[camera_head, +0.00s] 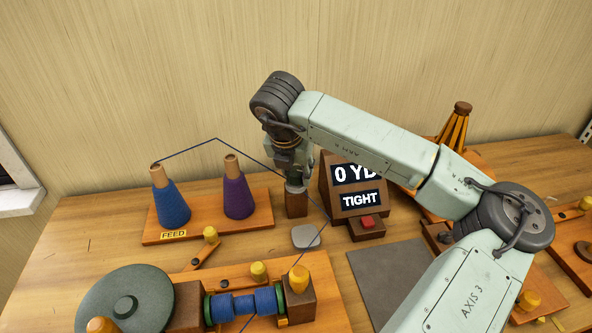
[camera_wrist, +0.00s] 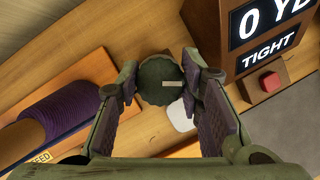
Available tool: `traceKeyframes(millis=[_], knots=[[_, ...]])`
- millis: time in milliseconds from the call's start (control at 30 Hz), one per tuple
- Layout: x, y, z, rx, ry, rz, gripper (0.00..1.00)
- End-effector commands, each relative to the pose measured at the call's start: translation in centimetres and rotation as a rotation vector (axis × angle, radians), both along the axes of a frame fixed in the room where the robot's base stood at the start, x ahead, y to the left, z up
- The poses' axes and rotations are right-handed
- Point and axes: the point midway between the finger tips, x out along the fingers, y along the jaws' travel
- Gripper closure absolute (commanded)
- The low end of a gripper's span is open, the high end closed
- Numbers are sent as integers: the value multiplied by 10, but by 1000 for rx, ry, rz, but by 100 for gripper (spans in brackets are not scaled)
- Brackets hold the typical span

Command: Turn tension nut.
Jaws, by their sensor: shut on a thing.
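The tension nut is the dark green, scalloped round knob (camera_wrist: 160,80) with a pale mark on its face, seen in the wrist view between my two fingers. My gripper (camera_head: 296,182) points straight down over a short brown post (camera_head: 297,205) in the head view and is shut on the nut, which it hides there. In the wrist view my gripper (camera_wrist: 164,92) has one finger on each side of the nut. A brown display box (camera_head: 345,203) stands just right of the post and reads "0 YD" and "TIGHT".
Blue (camera_head: 172,205) and purple (camera_head: 238,196) yarn cones stand on the FEED board (camera_head: 200,233) at left. A dark thread runs from the blue cone past my gripper towards the winder's blue spool (camera_head: 245,303). A red button (camera_head: 367,222) and grey mat (camera_head: 385,275) lie right.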

Motion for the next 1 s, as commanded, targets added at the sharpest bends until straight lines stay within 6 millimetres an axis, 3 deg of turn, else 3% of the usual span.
traceKeyframes(millis=[267, 1000], knots=[[0, 0, -6, -1, -3, 104, 94], [0, 0, -2, 1, -2, 664, 94]])
